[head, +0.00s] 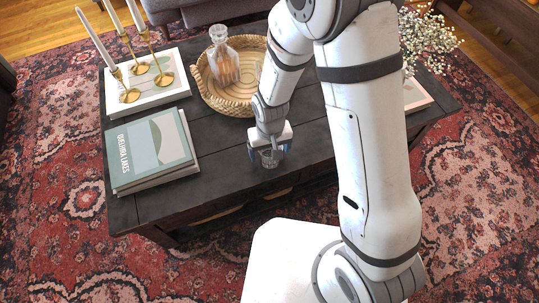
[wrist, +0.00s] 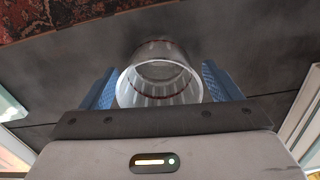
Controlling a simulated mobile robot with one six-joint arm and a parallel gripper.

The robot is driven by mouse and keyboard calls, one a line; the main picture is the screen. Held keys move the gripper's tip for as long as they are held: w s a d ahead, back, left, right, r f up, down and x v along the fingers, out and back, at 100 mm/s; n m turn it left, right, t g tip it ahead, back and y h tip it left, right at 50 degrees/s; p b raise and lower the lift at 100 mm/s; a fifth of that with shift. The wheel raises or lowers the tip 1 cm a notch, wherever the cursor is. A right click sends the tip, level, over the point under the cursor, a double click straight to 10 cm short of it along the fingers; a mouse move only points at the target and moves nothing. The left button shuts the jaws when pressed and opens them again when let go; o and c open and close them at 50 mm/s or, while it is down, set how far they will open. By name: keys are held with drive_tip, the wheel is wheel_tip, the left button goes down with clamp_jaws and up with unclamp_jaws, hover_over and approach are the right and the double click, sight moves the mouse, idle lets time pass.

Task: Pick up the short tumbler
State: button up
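The short tumbler (head: 269,159) is a small clear glass standing on the dark table near its front edge. In the wrist view the tumbler (wrist: 160,86) shows its round rim, with thin red lines in the glass. My gripper (head: 268,153) points down over the tumbler, with one blue finger on each side of it. The wrist view shows the fingers of my gripper (wrist: 162,88) spread around the glass. They look open, with the glass between them; whether either finger touches it is hard to tell.
On the dark table (head: 221,167), books (head: 151,150) lie at the left. Brass candleholders (head: 130,95) stand on a book behind them. A woven tray (head: 205,88) with a glass decanter (head: 222,62) is at the back. White flowers (head: 425,40) are at the right.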

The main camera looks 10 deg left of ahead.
drive_tip(key=c, duration=1)
